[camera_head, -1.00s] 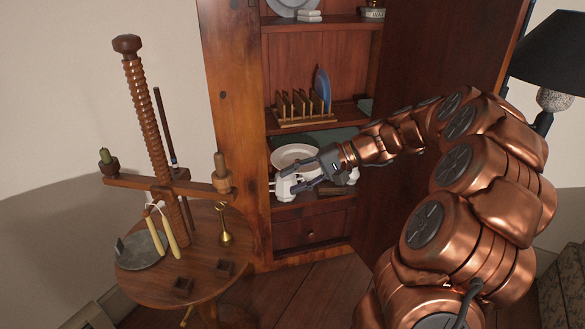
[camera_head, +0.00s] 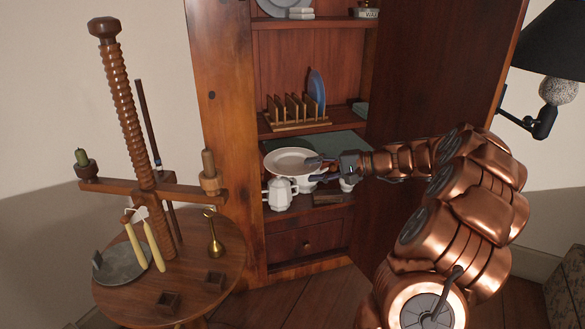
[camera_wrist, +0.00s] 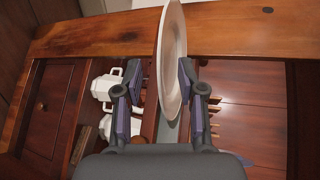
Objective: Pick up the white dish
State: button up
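My gripper (camera_head: 318,168) is at the dish's right front edge. In the wrist view the dish (camera_wrist: 173,55) appears edge-on, its rim reaching between the two fingers of my gripper (camera_wrist: 158,90). The fingers are apart. The right-hand finger is close to the dish, and a gap shows on the left side; I cannot tell whether either touches.
The white teapot (camera_head: 281,193) stands just in front, also at left in the wrist view (camera_wrist: 105,88). A wooden rack (camera_head: 295,112) with a blue plate (camera_head: 316,88) is on the shelf above. The cabinet door (camera_head: 440,60) stands open at right. A round wooden table (camera_head: 190,275) stands at left.

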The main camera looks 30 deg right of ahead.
jog(key=shift+x, duration=1.15)
jog(key=shift+c, duration=0.4)
grip_shut()
